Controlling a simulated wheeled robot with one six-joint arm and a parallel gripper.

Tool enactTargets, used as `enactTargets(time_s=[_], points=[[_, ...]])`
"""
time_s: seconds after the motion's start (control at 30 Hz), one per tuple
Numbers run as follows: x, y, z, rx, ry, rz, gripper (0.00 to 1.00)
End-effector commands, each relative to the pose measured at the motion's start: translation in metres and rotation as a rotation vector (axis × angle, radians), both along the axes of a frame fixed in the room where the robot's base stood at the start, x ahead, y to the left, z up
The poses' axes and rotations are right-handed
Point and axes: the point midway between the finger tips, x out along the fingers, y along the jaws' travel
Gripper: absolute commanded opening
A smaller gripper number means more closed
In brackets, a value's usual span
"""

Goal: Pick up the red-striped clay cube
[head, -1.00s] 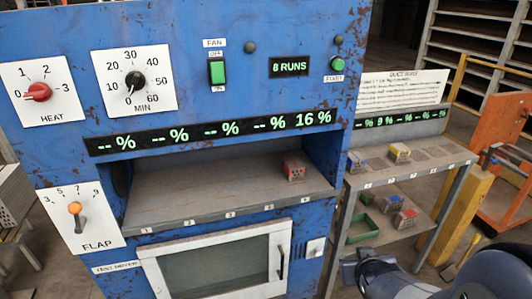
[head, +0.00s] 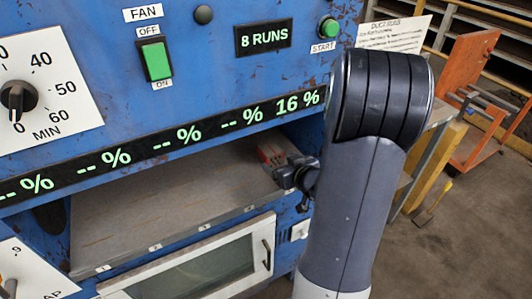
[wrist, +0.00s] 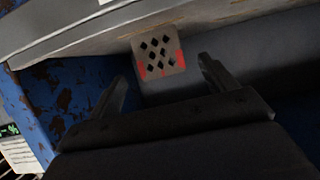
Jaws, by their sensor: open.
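The red-striped clay cube (head: 269,153) sits on the grey shelf (head: 165,205) of the blue machine, at its right end below the 16 % readout. In the wrist view the cube (wrist: 158,46) shows a face with several diamond-shaped holes and red stripes at its sides. My gripper (head: 290,170) is at the shelf's right end, close in front of the cube and partly covering it. In the wrist view my gripper (wrist: 163,70) is open and empty, its fingers apart on either side of the view of the cube. Whether a finger touches it cannot be told.
The blue machine wall (wrist: 45,105) stands close to the gripper in the wrist view. My arm hides most of the side bench. The shelf left of the cube is clear. An orange cart (head: 485,110) stands behind at the right.

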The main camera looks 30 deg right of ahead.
Motion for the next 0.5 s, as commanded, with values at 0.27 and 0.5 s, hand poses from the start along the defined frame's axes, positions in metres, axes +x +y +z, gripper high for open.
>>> enactTargets(time_s=[0.27, 0.5], points=[[0.025, 0.001, -0.01, 0.0, 0.0, 0.0, 0.8], [0.049, 0.004, -0.021, 0.0, 0.002, 0.002, 0.8]])
